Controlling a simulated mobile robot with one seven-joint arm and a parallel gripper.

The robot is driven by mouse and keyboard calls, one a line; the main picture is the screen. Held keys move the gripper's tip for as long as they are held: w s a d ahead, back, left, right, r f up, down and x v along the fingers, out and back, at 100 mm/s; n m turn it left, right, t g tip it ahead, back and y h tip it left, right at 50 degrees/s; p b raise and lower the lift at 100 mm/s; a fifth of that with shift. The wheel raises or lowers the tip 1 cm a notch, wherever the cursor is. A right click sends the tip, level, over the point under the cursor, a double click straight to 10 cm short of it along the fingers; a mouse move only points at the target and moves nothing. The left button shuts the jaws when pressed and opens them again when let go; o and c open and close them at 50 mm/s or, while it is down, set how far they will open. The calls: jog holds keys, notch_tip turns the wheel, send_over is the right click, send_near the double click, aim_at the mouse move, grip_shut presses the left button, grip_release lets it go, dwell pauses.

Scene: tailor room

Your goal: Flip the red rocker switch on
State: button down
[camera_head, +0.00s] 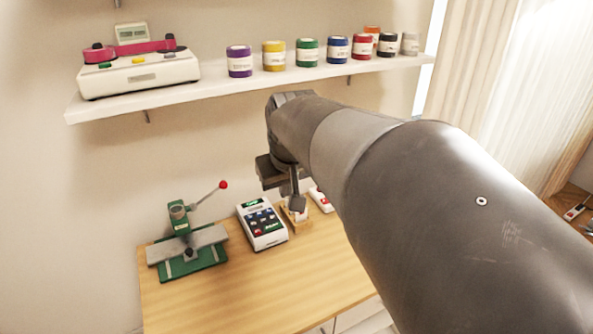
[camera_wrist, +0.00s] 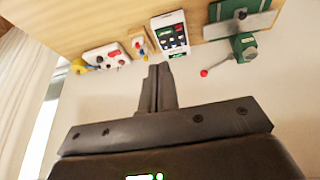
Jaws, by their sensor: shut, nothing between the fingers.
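My gripper (camera_head: 298,204) is shut and empty, pointing down over the back of the wooden table. In the wrist view its closed fingers (camera_wrist: 157,72) reach toward a small wooden-based device (camera_wrist: 139,42) with a small red part. That device (camera_head: 288,216) is partly hidden behind the fingers in the head view. A white box with red parts (camera_wrist: 105,57) lies beside it, and also shows in the head view (camera_head: 321,199). Which red part is the rocker switch, and its position, is too small to tell. Whether the fingers touch anything is unclear.
A white keypad device (camera_head: 262,225) stands just left of the gripper. A green press (camera_head: 188,255) with a red-knobbed lever is further left. A wall shelf (camera_head: 147,99) with several jars (camera_head: 308,52) hangs above. The table's front (camera_head: 240,300) is clear.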

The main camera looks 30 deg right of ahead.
jog(key=w+d+f, duration=0.4)
jog(key=w+d, duration=0.2)
jog(key=d, duration=0.3)
jog(key=w+d+f, duration=0.5)
jog(key=w+d, duration=0.2)
jog(key=d, duration=0.2)
jog(key=w+d+f+g, duration=0.1)
jog(key=w+d+f, duration=0.3)
jog(key=w+d, duration=0.3)
jog(key=d, duration=0.3)
jog(key=shift+f+n+y, duration=0.3)
jog(key=shift+f, duration=0.05)
jog(key=shift+w+a+f, duration=0.1)
jog(key=shift+w, duration=0.05)
jog(key=x, duration=0.8)
jog(key=s+x, duration=0.1)
jog(key=x, duration=0.3)
jog(key=shift+f, duration=0.35)
jog(key=shift+d+f, duration=0.3)
jog(key=shift+f, duration=0.3)
